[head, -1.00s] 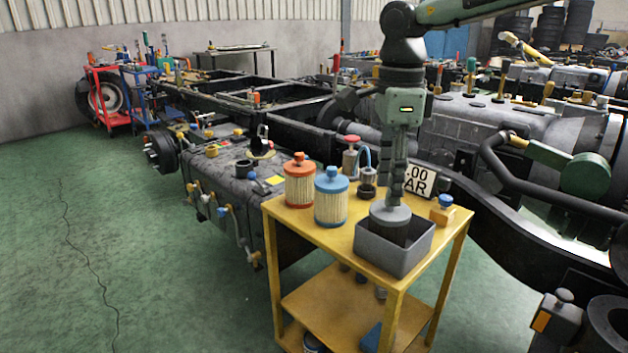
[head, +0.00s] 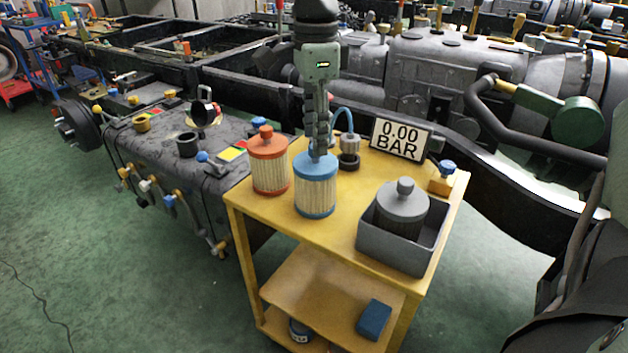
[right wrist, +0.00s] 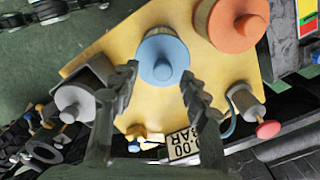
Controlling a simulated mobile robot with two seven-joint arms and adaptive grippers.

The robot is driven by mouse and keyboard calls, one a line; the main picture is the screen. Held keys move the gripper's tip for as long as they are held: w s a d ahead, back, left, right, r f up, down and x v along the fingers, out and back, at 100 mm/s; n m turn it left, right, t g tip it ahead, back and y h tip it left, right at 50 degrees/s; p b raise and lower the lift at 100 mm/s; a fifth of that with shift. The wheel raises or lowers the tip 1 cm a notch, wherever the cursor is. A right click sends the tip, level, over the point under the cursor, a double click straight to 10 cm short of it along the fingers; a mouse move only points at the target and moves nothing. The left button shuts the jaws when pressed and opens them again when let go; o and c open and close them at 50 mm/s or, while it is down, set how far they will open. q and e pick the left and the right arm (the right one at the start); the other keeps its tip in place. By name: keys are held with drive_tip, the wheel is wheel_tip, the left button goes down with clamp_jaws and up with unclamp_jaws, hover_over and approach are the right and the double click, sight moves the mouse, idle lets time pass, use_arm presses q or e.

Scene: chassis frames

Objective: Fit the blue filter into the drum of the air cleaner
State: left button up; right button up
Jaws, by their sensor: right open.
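The blue filter (head: 316,192), with a blue lid, knob and pale pleated sides, stands upright on the yellow cart top. My right gripper (head: 318,152) is open, pointing down over its lid. In the right wrist view the blue filter (right wrist: 163,50) shows beyond and between the spread fingertips (right wrist: 160,76); I cannot tell whether they touch it. An orange filter (head: 268,165) stands just left of the blue one. A dark, open round housing (head: 206,112) on the chassis at left may be the air cleaner's drum; I cannot tell. My left gripper is out of view.
A grey bin (head: 390,246) on the cart's right holds a grey filter (head: 402,207). A gauge sign (head: 401,139) reading 0.00 BAR, a small jar with a blue hose (head: 349,145) and a blue-knobbed block (head: 443,180) stand behind.

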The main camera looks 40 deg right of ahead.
sight(315, 178)
wheel_tip(315, 178, down, 3)
drive_tip(key=shift+d+r, duration=0.1)
drive_tip(key=shift+d, duration=0.05)
drive_tip(key=shift+w+f, duration=0.1)
drive_tip(key=shift+f, duration=0.3)
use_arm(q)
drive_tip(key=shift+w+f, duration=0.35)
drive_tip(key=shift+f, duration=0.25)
use_arm(e)
clamp_jaws()
